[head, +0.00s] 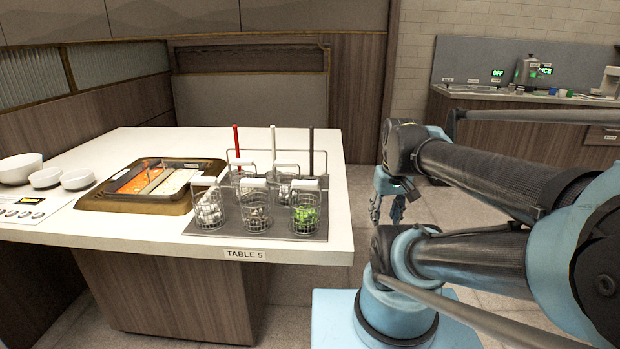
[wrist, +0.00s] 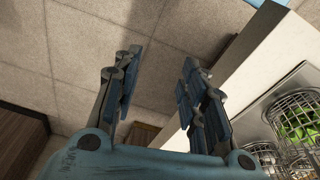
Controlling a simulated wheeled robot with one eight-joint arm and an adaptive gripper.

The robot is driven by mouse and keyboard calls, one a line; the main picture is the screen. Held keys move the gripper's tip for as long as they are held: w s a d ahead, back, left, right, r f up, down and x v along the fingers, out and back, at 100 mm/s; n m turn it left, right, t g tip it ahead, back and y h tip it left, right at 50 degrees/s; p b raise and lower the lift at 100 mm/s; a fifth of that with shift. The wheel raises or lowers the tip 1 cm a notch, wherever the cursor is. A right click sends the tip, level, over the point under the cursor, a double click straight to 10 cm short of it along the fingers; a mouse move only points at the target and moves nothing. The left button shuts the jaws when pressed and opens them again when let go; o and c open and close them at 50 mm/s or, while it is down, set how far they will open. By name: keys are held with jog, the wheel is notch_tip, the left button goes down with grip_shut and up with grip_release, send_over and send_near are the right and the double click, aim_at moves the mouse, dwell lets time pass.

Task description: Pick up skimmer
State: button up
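On the white table, a dark tray (head: 258,230) holds several wire baskets with white grips. Three upright handles rise behind the baskets: a red one (head: 236,142), a white one (head: 273,145) and a black one (head: 311,150). Their lower ends are hidden, so I cannot tell which is the skimmer. My gripper (head: 386,205) hangs off the table's right side, pointing down, apart from everything. In the wrist view my gripper (wrist: 161,68) has its fingers spread over bare floor, with nothing between them.
The table edge (wrist: 225,103) and wire baskets (wrist: 293,120) lie right in the wrist view. A divided hot pot (head: 140,200) and white bowls (head: 20,168) stand left on the table. A counter (head: 530,97) is at the back right.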

jog(key=w+a+r+n, duration=0.3)
jog(key=w+r+n, duration=0.2)
jog(key=w+r, duration=0.55)
notch_tip(320, 180, up, 21)
jog(key=n+g, duration=0.2)
jog(key=n, duration=1.1)
send_over(312, 142)
jog(key=w, duration=0.1)
jog(key=f, duration=1.1)
jog(key=shift+w+a+f, duration=0.15)
jog(key=shift+a+f, duration=0.05)
jog(key=shift+a, duration=0.1)
jog(key=shift+s+d+f, duration=0.1)
jog(key=shift+d+f, duration=0.05)
jog(key=shift+f, duration=1.3)
jog(key=shift+s+d+f, duration=0.1)
jog(key=shift+d+f, duration=0.05)
jog(key=shift+f, duration=1.25)
grip_shut()
